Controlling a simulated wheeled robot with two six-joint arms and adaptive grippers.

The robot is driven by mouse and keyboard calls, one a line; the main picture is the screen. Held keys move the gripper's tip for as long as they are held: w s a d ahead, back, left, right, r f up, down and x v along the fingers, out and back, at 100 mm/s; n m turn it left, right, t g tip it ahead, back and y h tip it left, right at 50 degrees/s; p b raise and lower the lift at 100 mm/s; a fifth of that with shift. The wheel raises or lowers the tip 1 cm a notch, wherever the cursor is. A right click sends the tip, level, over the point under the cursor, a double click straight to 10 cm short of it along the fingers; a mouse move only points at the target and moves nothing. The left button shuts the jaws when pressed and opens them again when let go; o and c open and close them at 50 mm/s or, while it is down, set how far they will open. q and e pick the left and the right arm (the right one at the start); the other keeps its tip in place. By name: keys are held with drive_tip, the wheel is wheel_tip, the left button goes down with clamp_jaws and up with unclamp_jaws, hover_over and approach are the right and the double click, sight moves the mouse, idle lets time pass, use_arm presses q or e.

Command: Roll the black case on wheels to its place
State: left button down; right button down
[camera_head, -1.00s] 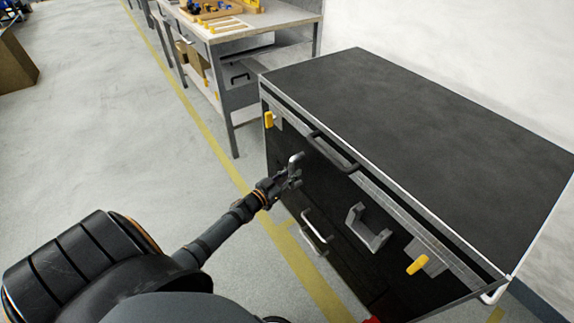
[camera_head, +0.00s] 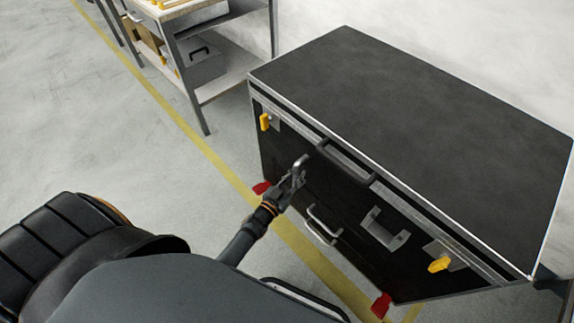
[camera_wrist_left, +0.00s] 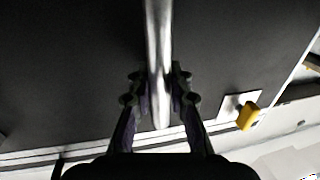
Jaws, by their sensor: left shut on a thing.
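The black case (camera_head: 420,115) stands upright at the right in the head view, with a flat dark top, silver edges and red wheel parts at its lower corners. My left gripper (camera_head: 293,180) is at the left part of its front face, shut on a silver bar handle (camera_head: 300,164). In the left wrist view the handle (camera_wrist_left: 158,45) runs between the two fingers of my left gripper (camera_wrist_left: 159,82), with the case's dark face behind it. My right gripper is in neither view. The case's far sides are hidden.
A grey workbench (camera_head: 190,85) with shelves stands beyond the case at the upper left. A yellow floor line (camera_head: 200,145) runs past the bench and under the case's front. Pale floor (camera_head: 90,130) to the left is clear. A white wall is behind the case.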

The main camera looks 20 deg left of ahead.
use_arm(q)
drive_tip(key=shift+s+d+f, duration=0.1)
drive_tip(key=shift+s+d, duration=0.2)
drive_tip(key=shift+d, duration=0.35)
drive_tip(key=shift+s+d+f, duration=0.1)
drive_tip(key=shift+s+d, duration=0.2)
drive_tip(key=shift+d, duration=0.3)
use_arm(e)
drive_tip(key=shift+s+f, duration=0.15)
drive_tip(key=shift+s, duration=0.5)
use_arm(q)
drive_tip(key=c, duration=1.2)
unclamp_jaws()
drive_tip(key=shift+r, duration=0.1)
drive_tip(key=shift+s, duration=0.2)
drive_tip(key=s, duration=0.3)
drive_tip(key=s+a, duration=0.1)
drive_tip(key=s, duration=0.3)
drive_tip(key=s+a, duration=0.1)
drive_tip(key=s, duration=0.3)
drive_tip(key=shift+s+a, duration=0.15)
drive_tip(key=shift+a, duration=0.05)
